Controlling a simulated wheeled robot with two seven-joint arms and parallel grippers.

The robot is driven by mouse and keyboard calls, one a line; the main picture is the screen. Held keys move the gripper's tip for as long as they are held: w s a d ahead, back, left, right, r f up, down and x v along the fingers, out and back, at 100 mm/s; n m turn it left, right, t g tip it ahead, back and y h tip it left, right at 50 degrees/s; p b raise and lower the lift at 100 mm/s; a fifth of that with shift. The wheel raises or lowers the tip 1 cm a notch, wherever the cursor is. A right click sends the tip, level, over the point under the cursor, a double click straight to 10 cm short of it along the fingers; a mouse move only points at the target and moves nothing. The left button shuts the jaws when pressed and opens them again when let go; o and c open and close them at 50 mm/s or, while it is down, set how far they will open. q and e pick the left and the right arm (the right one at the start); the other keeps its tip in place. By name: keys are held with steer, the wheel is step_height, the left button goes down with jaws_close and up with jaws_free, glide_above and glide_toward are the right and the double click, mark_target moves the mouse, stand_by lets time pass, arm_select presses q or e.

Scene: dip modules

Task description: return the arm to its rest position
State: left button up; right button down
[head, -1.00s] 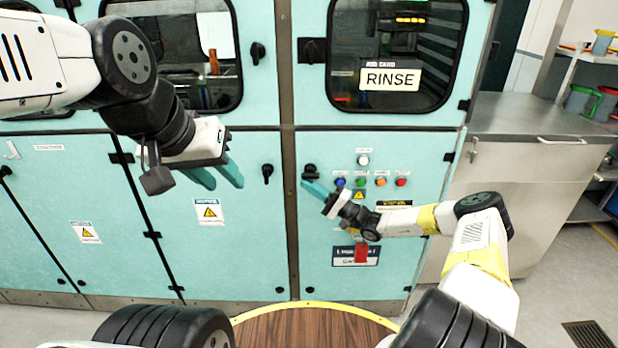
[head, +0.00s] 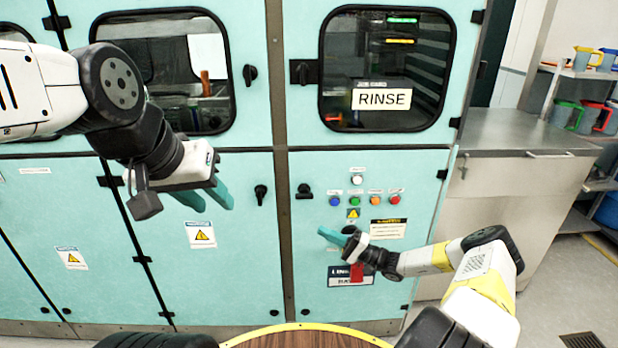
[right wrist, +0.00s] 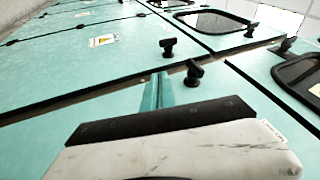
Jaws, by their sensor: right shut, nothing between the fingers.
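My right gripper (head: 333,236) is in front of the lower right panel of the teal machine (head: 240,290), below its row of buttons. Its teal fingers are shut with nothing between them; they also show closed together in the right wrist view (right wrist: 157,92). My right arm reaches in from the lower right. My left gripper (head: 210,198) hangs at the left in front of the machine. Its two teal fingers are apart, with nothing seen between them.
A white, a blue, a green, an orange and a red button (head: 376,201) sit on the panel, with a black knob (head: 304,191) beside them. A RINSE card (head: 382,97) is on the upper window. A steel counter (head: 520,132) stands at the right, with jugs on shelves (head: 585,72) behind.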

steer(key=s+a+r+n+g+h, duration=0.25)
steer(key=s+r+g+h, duration=0.3)
steer(key=r, duration=0.35)
steer(key=s+a+r+n+g+h, duration=0.1)
steer(key=s+r+n+g+h, duration=0.35)
steer(key=s+r+h, duration=0.35)
steer(key=s+d+r+m+t+h, duration=0.1)
steer(key=s+d+r+t, duration=0.3)
steer(key=s+r, duration=0.5)
steer(key=s+d+r+m+t+h, duration=0.2)
steer(key=s+d+r+t+h, duration=0.2)
steer(key=s+r, duration=0.5)
steer(key=shift+s+d+r+t, duration=0.15)
steer(key=shift+d+t, duration=0.15)
steer(key=shift+d, duration=0.2)
